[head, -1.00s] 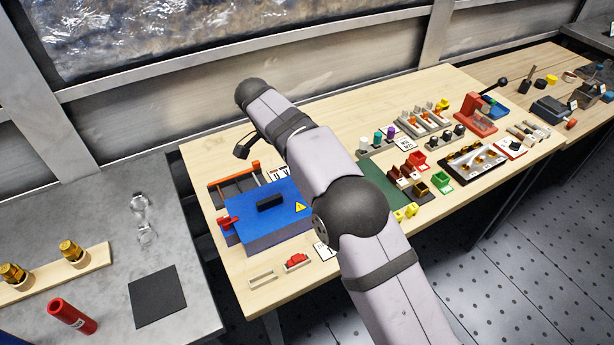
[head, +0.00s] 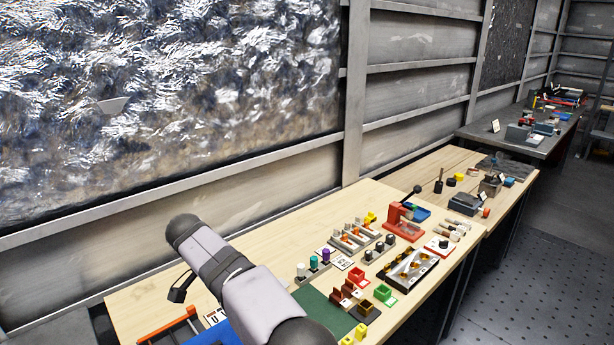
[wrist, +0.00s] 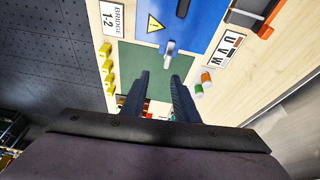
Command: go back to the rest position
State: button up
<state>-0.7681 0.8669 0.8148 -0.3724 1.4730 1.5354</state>
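My gripper (wrist: 160,76) shows in the wrist view with its two dark fingers apart and nothing between them. It is over the green mat (wrist: 150,60), with a blue box (wrist: 205,18) bearing a yellow warning sign beyond the fingertips. A small grey piece (wrist: 169,48) stands at the box's near edge, in front of the fingertips. In the head view my arm reaches in from the bottom over the table's left part, and the gripper itself is hidden.
Yellow pieces (wrist: 108,67) line the mat's left side in the wrist view. In the head view, the wooden table (head: 300,225) holds a red press (head: 404,222), a dark tray (head: 410,267) and coloured cylinders (head: 326,256). The wall (head: 250,205) runs behind. Table space behind the cylinders is clear.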

jog(key=s+d+f+n+g+y, duration=0.1)
jog(key=s+d+n, duration=0.15)
jog(key=d, duration=0.75)
jog(key=s+d+f+n+g, duration=0.1)
jog(key=s+d+n, duration=0.15)
jog(key=d, duration=0.75)
jog(key=s+d+f+n+y, duration=0.1)
jog(key=s+d+f, duration=0.2)
jog(key=s+d, duration=0.3)
jog(key=s+d+f+n+y, duration=0.1)
jog(key=s+d+f, duration=0.3)
jog(key=s, duration=0.9)
jog(key=shift+d+n+g, duration=0.4)
jog(key=shift+d+n, duration=0.3)
jog(key=shift+d, duration=0.25)
